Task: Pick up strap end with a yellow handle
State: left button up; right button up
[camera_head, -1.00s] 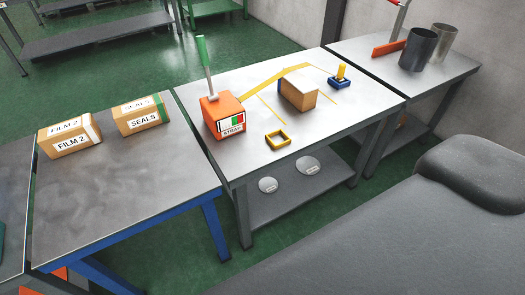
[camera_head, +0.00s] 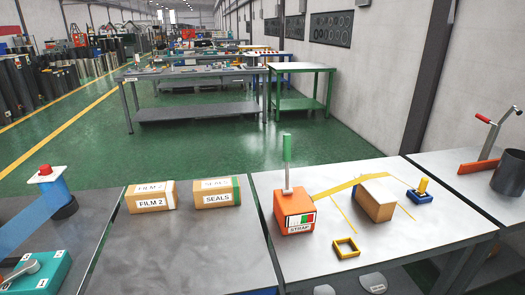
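The strap end is a small blue block with an upright yellow handle (camera_head: 422,186). It sits on the grey table (camera_head: 300,262), right of a brown box (camera_head: 374,200). A yellow strap (camera_head: 340,187) runs from the orange STRAP dispenser (camera_head: 294,211) up over the brown box and down towards the blue block. The dispenser has a green-handled lever standing upright. Neither of my grippers is in view.
A yellow square frame (camera_head: 346,248) lies in front of the box. Left on a darker table are FILM 2 (camera_head: 151,197) and SEALS (camera_head: 217,193) boxes. At right stand a red-handled lever tool (camera_head: 484,146) and a dark cylinder (camera_head: 508,174). Green floor lies open behind.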

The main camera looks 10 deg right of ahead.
aim_at(422, 186)
jog(key=z, duration=1.5)
